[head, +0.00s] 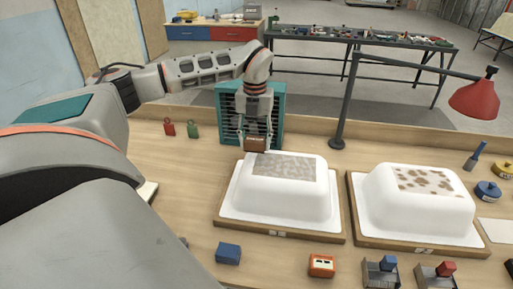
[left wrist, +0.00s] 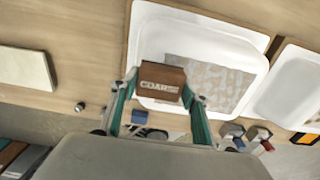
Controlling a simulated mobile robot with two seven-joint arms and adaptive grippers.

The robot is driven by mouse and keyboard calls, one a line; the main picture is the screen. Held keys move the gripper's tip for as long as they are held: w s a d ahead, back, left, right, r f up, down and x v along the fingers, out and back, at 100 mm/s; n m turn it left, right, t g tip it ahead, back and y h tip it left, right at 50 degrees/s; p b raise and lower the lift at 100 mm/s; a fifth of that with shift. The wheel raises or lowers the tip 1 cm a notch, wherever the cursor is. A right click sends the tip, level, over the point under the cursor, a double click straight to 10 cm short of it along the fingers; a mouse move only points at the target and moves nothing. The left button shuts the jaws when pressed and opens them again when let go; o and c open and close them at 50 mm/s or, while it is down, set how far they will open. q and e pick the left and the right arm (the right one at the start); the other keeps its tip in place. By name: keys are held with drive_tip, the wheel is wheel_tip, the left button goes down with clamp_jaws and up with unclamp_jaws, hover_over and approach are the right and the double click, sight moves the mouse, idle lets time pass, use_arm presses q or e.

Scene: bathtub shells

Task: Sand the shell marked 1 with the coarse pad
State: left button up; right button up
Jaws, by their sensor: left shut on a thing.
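My left gripper (head: 256,140) is shut on a brown block, the coarse pad (head: 257,145). The word COARSE is readable on the pad in the left wrist view (left wrist: 162,84). The pad is at the back left corner of the grey, mottled patch on the left white shell (head: 285,195); I cannot tell whether it touches. This shell also shows in the left wrist view (left wrist: 152,45). A second white shell (head: 410,212), with brown spots on top, stands to the right. Both lie upside down on wooden boards whose front labels are too small to read. My right gripper is not in view.
A teal slatted box (head: 232,110) stands behind the left shell. A red lamp (head: 475,98) leans over the right side. A blue block (head: 228,253), an orange-red block (head: 321,266) and small holders (head: 381,275) lie along the front. The bench left of the left shell is mostly clear.

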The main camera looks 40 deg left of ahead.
use_arm(q)
drive_tip(key=shift+a+r, duration=0.2)
drive_tip(key=shift+r, duration=0.65)
wheel_tip(320, 180, up, 2)
drive_tip(key=shift+r, duration=0.3)
